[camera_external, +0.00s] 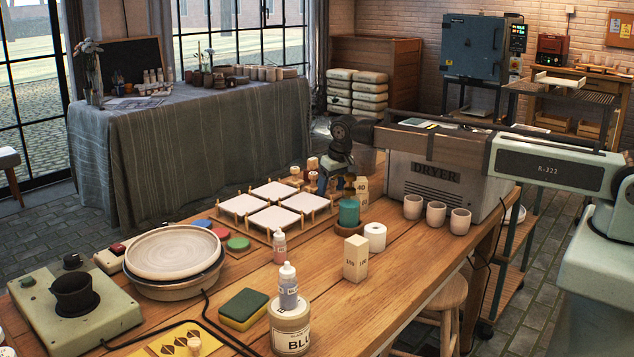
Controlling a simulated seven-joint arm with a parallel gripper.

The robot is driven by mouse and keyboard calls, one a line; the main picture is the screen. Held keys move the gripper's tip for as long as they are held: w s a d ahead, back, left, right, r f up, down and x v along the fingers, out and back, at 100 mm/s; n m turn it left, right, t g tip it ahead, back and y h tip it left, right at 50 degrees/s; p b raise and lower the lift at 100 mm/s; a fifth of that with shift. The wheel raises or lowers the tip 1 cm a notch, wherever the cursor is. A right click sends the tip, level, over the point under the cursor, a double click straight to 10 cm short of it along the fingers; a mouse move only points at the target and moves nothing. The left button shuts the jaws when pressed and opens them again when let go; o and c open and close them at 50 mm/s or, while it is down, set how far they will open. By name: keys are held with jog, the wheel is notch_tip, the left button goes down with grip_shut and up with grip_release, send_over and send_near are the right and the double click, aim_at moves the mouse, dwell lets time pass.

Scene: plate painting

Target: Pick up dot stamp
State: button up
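Several small wooden-handled stamps (312,181) stand on the table behind the tray of white tiles (271,204). One with a darker reddish body (312,164) is among them. Their stamp faces are hidden, so I cannot tell which one is the dot stamp. My gripper (333,187) points down just right of the stamps, at the back of the table. It is dark and small here, and its fingers are partly lost against the things around it. I cannot tell whether it is open or touches a stamp.
A dryer (440,182) and cups (436,213) stand to the right. Blue, red and green pads (238,244) and a turntable plate (172,251) lie left.

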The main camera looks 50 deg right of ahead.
jog(key=c, duration=1)
jog(key=shift+o, duration=0.2)
